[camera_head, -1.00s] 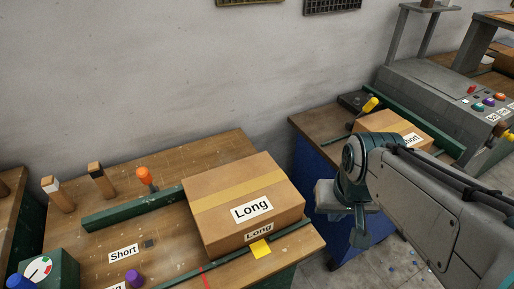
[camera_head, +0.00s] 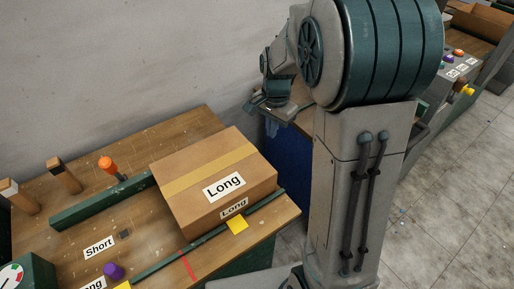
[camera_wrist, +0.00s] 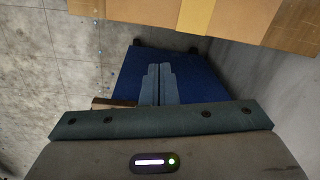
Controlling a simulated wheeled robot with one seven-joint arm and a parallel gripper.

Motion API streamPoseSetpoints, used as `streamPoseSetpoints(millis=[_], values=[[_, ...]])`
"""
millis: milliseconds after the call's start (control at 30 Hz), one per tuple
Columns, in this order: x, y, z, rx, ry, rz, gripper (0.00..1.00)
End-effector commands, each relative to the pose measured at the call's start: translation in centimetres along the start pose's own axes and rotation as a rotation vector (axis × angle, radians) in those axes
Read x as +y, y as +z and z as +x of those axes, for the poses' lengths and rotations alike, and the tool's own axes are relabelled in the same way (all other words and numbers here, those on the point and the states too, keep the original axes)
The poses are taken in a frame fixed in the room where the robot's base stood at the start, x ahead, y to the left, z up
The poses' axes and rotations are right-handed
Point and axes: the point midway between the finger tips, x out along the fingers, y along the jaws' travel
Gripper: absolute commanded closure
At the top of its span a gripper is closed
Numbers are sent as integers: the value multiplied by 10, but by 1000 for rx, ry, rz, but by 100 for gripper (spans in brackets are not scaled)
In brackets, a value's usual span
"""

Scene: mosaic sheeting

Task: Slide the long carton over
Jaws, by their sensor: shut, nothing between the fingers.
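The long carton (camera_head: 190,199) is a brown box with a tan tape strip and "Long" labels on its top and side. It sits on the wooden bench (camera_head: 72,219) between two green rails in the head view. In the wrist view the carton (camera_wrist: 143,11) fills part of the top edge. My gripper (camera_head: 262,106) is right of and beyond the carton, apart from it. In the wrist view its fingers (camera_wrist: 158,84) are together with nothing between them, over a blue surface.
A green rail (camera_head: 100,203) runs behind the carton, with an orange knob (camera_head: 107,164) near it. A purple knob (camera_head: 113,270) stands front left.

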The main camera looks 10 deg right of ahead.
Motion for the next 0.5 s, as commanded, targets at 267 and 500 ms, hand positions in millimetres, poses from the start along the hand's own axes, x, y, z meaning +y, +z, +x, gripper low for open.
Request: streamPoseSetpoints(millis=[267,500], values=[[-25,-30,42,-10,47,215,100],[-29,-35,59,-10,56,257,100]])
